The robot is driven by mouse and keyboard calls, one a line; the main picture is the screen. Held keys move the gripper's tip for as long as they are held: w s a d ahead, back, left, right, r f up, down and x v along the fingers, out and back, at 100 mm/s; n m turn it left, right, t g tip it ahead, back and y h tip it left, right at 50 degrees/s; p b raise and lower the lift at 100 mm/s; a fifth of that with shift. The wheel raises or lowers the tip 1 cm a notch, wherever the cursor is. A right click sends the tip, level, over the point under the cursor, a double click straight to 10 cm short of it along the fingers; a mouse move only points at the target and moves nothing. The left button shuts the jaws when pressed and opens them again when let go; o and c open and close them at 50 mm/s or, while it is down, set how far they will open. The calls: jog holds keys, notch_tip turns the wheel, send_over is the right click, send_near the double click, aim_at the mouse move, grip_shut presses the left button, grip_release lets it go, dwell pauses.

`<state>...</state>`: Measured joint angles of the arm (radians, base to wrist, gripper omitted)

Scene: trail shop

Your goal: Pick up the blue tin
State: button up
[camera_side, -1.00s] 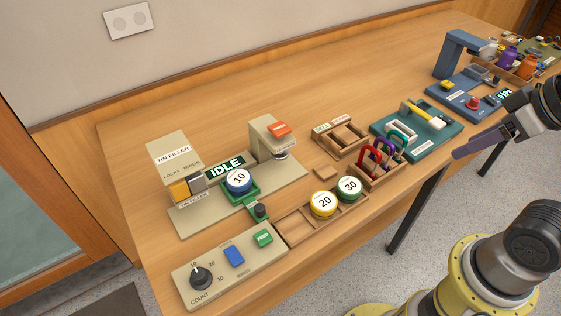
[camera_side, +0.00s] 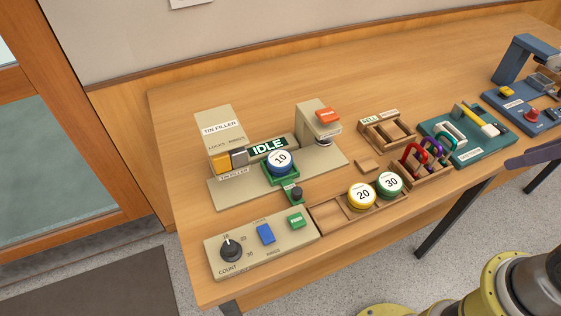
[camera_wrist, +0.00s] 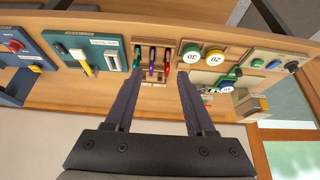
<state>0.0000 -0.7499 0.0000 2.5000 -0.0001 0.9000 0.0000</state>
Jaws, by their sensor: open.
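The blue tin (camera_side: 280,160) has a white top marked 10. In the side view it sits upright in a green holder (camera_side: 283,176) on the beige tin filler (camera_side: 225,190), whose sign reads IDLE. My gripper (camera_wrist: 158,82) is open and empty in the wrist view, its two dark fingers well apart. Only a finger shows at the right edge of the side view, far to the right of the blue tin.
A yellow tin 20 (camera_side: 361,196) and a green tin 30 (camera_side: 389,184) sit in a wooden tray (camera_side: 330,216) right of the blue tin. A rack of coloured clips (camera_side: 426,170) stands beyond them. A beige control box (camera_side: 262,240) is in front. The back of the table is clear.

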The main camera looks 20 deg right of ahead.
dwell(0.3)
jog(key=o, duration=0.7)
